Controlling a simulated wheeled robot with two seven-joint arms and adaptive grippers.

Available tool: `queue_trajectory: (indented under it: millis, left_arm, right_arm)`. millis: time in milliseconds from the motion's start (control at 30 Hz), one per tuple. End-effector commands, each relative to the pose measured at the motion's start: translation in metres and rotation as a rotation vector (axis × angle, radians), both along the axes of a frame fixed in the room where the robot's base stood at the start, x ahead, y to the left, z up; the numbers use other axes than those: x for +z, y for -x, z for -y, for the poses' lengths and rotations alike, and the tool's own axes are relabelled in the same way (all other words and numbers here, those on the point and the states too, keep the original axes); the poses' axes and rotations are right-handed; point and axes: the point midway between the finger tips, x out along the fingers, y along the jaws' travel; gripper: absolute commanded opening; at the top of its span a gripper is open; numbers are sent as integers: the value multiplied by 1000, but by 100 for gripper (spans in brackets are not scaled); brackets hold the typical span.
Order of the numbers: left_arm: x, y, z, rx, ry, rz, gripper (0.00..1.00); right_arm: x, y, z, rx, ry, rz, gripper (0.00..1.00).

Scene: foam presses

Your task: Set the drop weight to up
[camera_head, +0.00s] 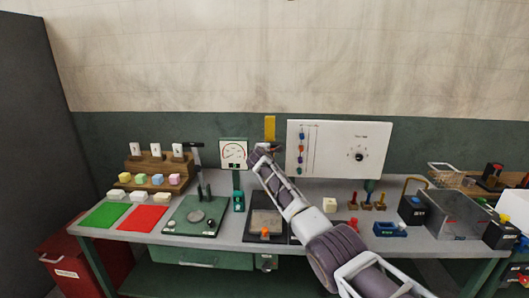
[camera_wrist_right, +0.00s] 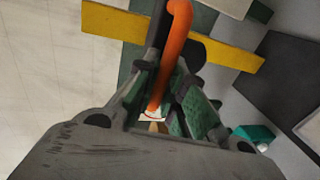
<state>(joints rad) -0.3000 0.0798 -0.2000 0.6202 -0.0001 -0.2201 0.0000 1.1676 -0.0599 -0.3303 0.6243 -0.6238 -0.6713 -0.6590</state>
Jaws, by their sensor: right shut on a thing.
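My right gripper (camera_head: 262,150) is raised at the back of the bench, just below and in front of the upright yellow plate (camera_head: 270,128). In the right wrist view my right gripper (camera_wrist_right: 172,88) is shut on an orange bar (camera_wrist_right: 172,55), which runs between its green-padded fingers. The yellow plate (camera_wrist_right: 115,24) crosses behind the bar in that view. A dark rounded part (camera_wrist_right: 208,52) lies beside the bar; I cannot tell for sure that it is the drop weight. My forearm hides part of the rig in the head view. My left gripper is not in view.
A white panel with a black knob (camera_head: 358,155) stands right of the plate. A round dial gauge (camera_head: 234,152) is to the left. A dark base with a tan pad (camera_head: 268,220) lies below my arm. Green (camera_head: 104,215) and red (camera_head: 144,218) mats lie at the left front.

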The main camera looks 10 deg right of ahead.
Motion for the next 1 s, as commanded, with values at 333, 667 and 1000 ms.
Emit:
queue_trajectory:
  millis: [333, 667, 1000]
  left_arm:
    - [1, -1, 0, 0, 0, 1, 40]
    - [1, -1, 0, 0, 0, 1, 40]
    - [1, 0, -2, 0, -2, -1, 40]
  right_arm:
    - [22, -2, 0, 6, 6, 29, 0]
    - [19, -2, 0, 5, 4, 26, 34]
    - [14, -1, 0, 3, 2, 17, 34]
